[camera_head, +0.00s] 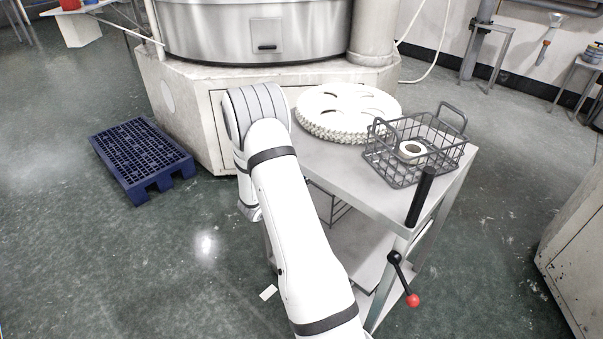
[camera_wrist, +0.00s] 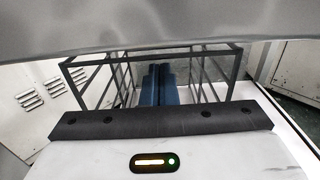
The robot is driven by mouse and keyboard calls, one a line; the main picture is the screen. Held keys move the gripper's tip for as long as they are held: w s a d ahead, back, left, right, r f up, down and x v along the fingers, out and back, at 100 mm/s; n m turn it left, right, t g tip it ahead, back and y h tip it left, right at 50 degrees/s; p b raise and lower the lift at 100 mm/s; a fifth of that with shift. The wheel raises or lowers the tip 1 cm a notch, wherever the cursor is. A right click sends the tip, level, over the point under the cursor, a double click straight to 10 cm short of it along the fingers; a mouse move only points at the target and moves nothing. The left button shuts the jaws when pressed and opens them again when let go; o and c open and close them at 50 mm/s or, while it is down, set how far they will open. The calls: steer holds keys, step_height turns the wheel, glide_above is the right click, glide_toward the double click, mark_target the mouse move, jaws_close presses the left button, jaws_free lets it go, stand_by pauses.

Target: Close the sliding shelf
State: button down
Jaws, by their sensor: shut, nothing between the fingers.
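The cart (camera_head: 385,200) stands in front of the machine, and its pale sliding shelf (camera_head: 352,250) shows below the top, partly covered by my arm. How far it is out I cannot tell. In the wrist view, my gripper (camera_wrist: 160,70) has its two blue fingers side by side, shut and empty. They point forward between the sides of a dark wire frame (camera_wrist: 98,80), over a pale surface. I cannot tell whether the fingers touch the frame or shelf. In the head view, my gripper is hidden behind my arm and the cart.
The cart top holds a white notched disc (camera_head: 347,108) and a wire basket (camera_head: 412,160) with a ring inside. A black handle (camera_head: 420,195) and a red-knobbed lever (camera_head: 405,282) are at its near corner. A blue pallet (camera_head: 140,158) lies left; floor between is open.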

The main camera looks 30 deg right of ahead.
steer(key=shift+w+d+r, duration=0.1)
steer(key=shift+d+r, duration=0.15)
steer(key=shift+d, duration=0.1)
steer(key=shift+a, duration=0.1)
steer(key=v, duration=1.5)
steer(key=s+r+m+g+y+p, duration=0.8)
steer(key=s+r+m, duration=0.4)
steer(key=s+r, duration=0.4)
steer(key=s+a+r+m+t+y+p, duration=0.3)
steer(key=a+r, duration=0.3)
steer(key=r, duration=0.2)
steer(key=s+a+r+m+t+y+p, duration=0.3)
steer(key=s+a+r+m+y+p, duration=0.1)
steer(key=r, duration=0.4)
steer(key=shift+s+a+m+y+p, duration=0.3)
steer(key=shift+a+m+y+p, duration=0.65)
steer(key=shift+a+y, duration=0.3)
